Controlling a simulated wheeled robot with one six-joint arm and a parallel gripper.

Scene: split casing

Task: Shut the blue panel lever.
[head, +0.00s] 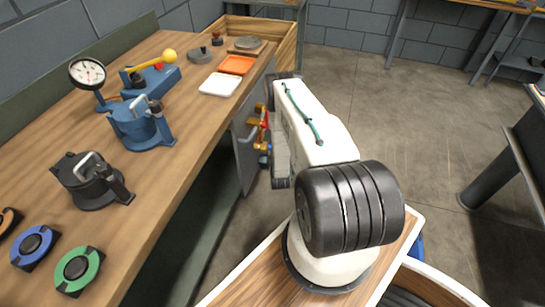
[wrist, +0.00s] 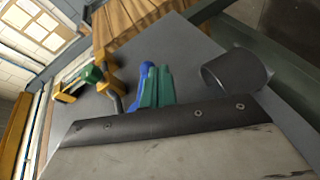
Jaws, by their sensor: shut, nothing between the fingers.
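The blue panel lever (wrist: 144,73) shows in the wrist view as a narrow blue piece against a grey panel (wrist: 185,45). My gripper (wrist: 158,72) has its two teal fingers together, empty, just right of the blue lever and partly in front of it. I cannot tell whether they touch, or how far the lever is turned. In the head view a small blue part (head: 264,160), probably this lever, shows low on the bench side, beside my arm. My gripper is hidden behind my arm there.
In the wrist view a yellow and green fitting (wrist: 82,84) is left of the lever, and a dark open cylinder (wrist: 236,72) is right. In the head view the bench (head: 165,185) carries a blue clamp device (head: 140,125), a dark one (head: 88,185) and trays.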

